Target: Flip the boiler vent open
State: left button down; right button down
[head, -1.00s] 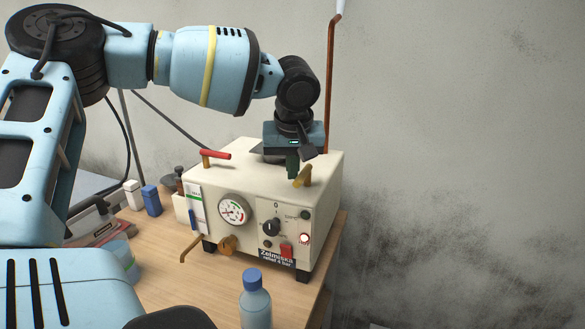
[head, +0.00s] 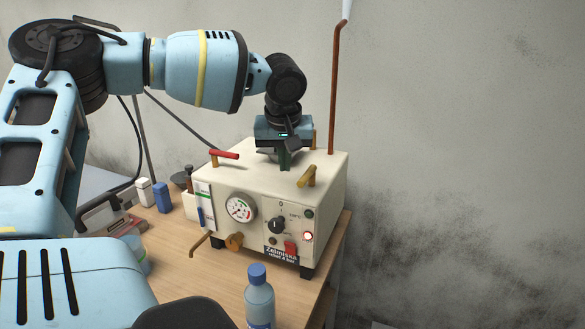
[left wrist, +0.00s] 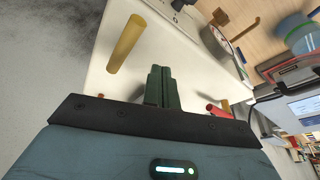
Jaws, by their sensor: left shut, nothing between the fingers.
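The cream boiler (head: 270,180) stands on the wooden table. On its top are a red-handled lever (head: 225,154) on a brass stem at the left and a brass handle (head: 307,177) near the front right corner. I cannot tell for certain which part is the vent. My left gripper (head: 285,163) points down over the boiler top, between the two handles and apart from both. In the left wrist view its dark green fingers (left wrist: 163,88) are together and empty. There the brass handle (left wrist: 127,43) is to their left and the red lever (left wrist: 218,111) to their right.
A copper pipe (head: 334,90) rises behind the boiler, with a white plume at its top. The boiler front has a gauge (head: 240,207), a dial (head: 277,226) and a red switch (head: 291,247). A blue-capped bottle (head: 259,302) stands in front. Small containers stand at the left.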

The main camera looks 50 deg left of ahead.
pick_arm(q)
notch_tip(320, 180, up, 7)
jog(key=w+d, duration=0.1)
jog(key=shift+d+r+b, duration=0.15)
jog(key=shift+d+b, duration=0.15)
jog(key=shift+d, duration=0.1)
dwell(0.5)
